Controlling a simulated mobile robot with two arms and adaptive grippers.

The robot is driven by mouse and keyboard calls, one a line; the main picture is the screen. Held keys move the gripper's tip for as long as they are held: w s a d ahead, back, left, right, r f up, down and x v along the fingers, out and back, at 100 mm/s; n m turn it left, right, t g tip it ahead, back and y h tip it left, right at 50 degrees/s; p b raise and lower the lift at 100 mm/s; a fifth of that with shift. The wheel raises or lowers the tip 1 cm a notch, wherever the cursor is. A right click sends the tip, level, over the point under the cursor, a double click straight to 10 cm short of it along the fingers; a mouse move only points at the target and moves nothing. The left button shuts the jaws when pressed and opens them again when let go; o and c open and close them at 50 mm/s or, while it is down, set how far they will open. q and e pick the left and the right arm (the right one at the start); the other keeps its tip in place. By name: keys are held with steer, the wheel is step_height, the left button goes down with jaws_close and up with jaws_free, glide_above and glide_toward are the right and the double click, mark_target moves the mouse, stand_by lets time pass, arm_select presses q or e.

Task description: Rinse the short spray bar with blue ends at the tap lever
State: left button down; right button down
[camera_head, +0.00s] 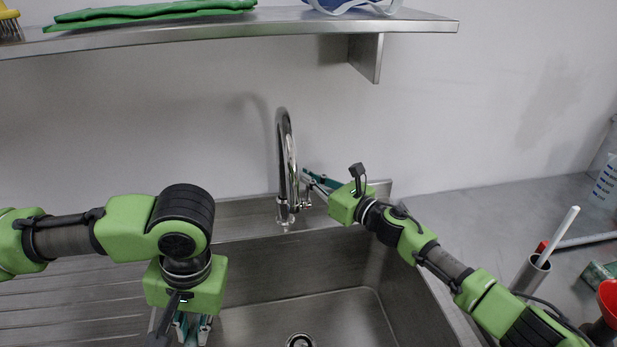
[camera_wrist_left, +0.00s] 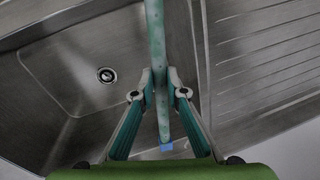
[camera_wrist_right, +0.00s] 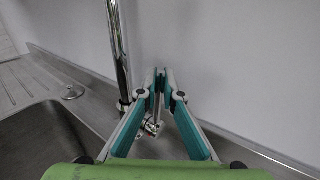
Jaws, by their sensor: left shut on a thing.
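The short spray bar (camera_wrist_left: 156,35) is a teal, speckled rod with one blue end (camera_wrist_left: 167,147) visible. My left gripper (camera_wrist_left: 160,86) is shut around it over the sink; the far end is out of the view. In the head view my left gripper (camera_head: 188,328) is low on the left, and its fingers are partly hidden. The chrome tap (camera_head: 286,160) stands at the sink's back edge. My right gripper (camera_head: 309,182) is right beside it, at the tap lever (camera_wrist_right: 153,126). Its fingertips (camera_wrist_right: 160,80) are close together; whether they grip the lever is unclear. No water stream shows.
The steel sink basin (camera_head: 338,308) lies below, with a drain (camera_head: 300,341) and a ribbed drainboard (camera_head: 70,310) on the left. A wall shelf (camera_head: 250,27) hangs above. A metal holder (camera_head: 530,272) with a white stick stands on the right counter (camera_head: 470,215).

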steer(key=shift+s+d+f+n+b, duration=0.1)
steer(key=shift+s+f+n+b, duration=0.25)
steer(key=shift+b, duration=2.05)
steer(key=shift+s+r+t+y+b, duration=0.1)
steer(key=shift+s+t+y+b, duration=0.1)
steer(key=shift+t+y+b, duration=0.3)
steer(key=shift+r, duration=0.2)
steer(key=c, duration=2.2)
jaws_free()
steer(key=v, duration=1.2)
steer(key=shift+r, duration=0.1)
